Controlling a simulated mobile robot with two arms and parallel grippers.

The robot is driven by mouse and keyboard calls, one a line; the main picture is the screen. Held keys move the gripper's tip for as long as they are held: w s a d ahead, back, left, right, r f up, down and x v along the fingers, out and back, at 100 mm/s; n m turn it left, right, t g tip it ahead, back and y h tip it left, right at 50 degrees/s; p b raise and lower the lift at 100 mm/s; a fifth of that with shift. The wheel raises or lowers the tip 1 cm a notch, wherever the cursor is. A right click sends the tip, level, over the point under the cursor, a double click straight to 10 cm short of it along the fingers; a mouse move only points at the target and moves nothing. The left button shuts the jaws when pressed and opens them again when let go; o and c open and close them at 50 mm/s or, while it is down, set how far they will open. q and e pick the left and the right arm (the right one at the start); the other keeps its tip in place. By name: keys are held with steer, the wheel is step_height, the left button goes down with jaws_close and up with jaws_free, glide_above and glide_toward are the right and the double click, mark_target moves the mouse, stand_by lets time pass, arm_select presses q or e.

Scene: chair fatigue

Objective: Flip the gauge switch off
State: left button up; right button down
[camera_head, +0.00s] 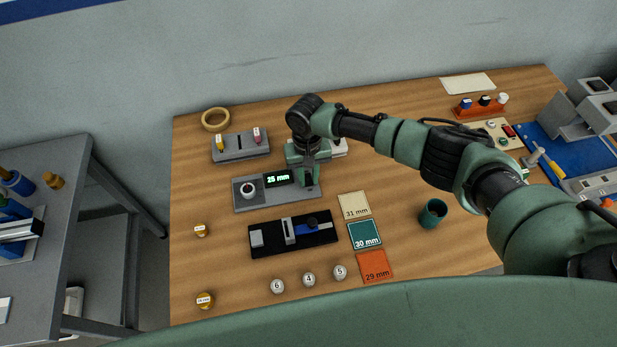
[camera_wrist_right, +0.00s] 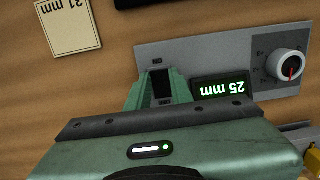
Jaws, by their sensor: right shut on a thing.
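The gauge (camera_head: 265,201) is a grey panel on the wooden table, also in the right wrist view (camera_wrist_right: 205,52). Its lit display (camera_head: 278,179) reads "25 mm" in green and shows upside down in the wrist view (camera_wrist_right: 224,87). A round knob (camera_head: 248,190) with a red pointer sits at one end, also in the wrist view (camera_wrist_right: 291,66). My right gripper (camera_head: 309,180) reaches down on the gauge's right end, beside the display. Its fingers (camera_wrist_right: 161,86) are shut on the switch there, which they mostly hide. My left gripper is not in view.
A black fixture (camera_head: 265,245) lies in front of the gauge, with labelled cards (camera_head: 364,235) to its right. A dark green cup (camera_head: 432,213) is at right.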

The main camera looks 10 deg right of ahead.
steer(key=shift+w+f+g+b, duration=0.3)
steer(key=shift+g+b, duration=0.4)
steer(key=shift+b, duration=0.3)
steer(key=shift+w+r+g+b, duration=0.1)
steer(key=shift+r+g+b, duration=0.05)
steer(key=shift+g+b, duration=0.2)
steer(key=shift+r, duration=0.2)
steer(key=c, duration=1.2)
jaws_free()
steer(key=shift+c, duration=0.2)
